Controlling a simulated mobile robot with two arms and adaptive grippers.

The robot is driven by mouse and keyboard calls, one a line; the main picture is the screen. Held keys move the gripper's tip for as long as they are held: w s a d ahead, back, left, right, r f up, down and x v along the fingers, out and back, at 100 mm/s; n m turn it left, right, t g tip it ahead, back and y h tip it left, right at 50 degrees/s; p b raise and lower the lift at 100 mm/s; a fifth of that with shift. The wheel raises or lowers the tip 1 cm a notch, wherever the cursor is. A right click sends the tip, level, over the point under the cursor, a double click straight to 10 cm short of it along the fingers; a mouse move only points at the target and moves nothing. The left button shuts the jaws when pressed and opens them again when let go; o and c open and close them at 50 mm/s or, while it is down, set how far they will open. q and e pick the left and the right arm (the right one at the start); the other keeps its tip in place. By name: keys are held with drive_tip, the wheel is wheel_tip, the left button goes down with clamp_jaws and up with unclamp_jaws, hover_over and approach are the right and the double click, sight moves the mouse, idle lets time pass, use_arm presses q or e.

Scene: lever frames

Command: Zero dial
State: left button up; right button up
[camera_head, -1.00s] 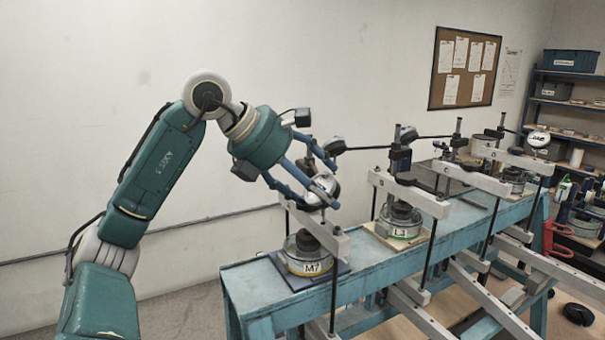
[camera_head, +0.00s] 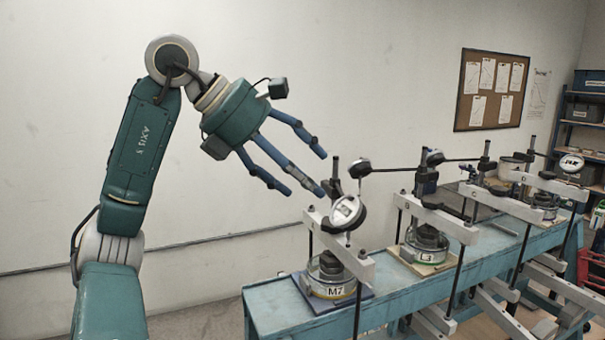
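My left gripper (camera_head: 285,165) is in the air left of the nearest frame, its blue fingers spread open and empty. The fingers point down and right. The nearest dial gauge (camera_head: 346,211) has a pale round face and sits above the white lever beam (camera_head: 338,242) of the frame labelled M7 (camera_head: 341,291). The lowest fingertip is close to the dial in the picture; I cannot tell whether they touch. The dial's reading is too small to make out. My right gripper is not in view.
A second frame labelled L3 (camera_head: 426,257) and more lever frames stand along the blue bench (camera_head: 290,314) to the right. A far dial (camera_head: 571,163) shows at right. A cork board (camera_head: 491,90) hangs on the wall. The air left of the bench is free.

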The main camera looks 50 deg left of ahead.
sight(343, 210)
use_arm(q)
drive_tip(key=shift+f, duration=0.1)
drive_tip(key=w+d+f+m, duration=0.1)
drive_tip(key=w+f+m, duration=0.1)
drive_tip(key=m, duration=0.2)
drive_tip(key=w+f+m, duration=0.3)
drive_tip(key=m, duration=0.1)
drive_tip(key=w+d+f+m, duration=0.1)
drive_tip(key=w+f+m, duration=0.2)
drive_tip(key=m, duration=0.1)
drive_tip(key=shift+w+d+f+p, duration=0.1)
drive_tip(key=shift+w+d+p, duration=0.05)
drive_tip(key=shift+d+p, duration=0.25)
drive_tip(key=c, duration=1)
drive_tip(key=shift+c, duration=0.8)
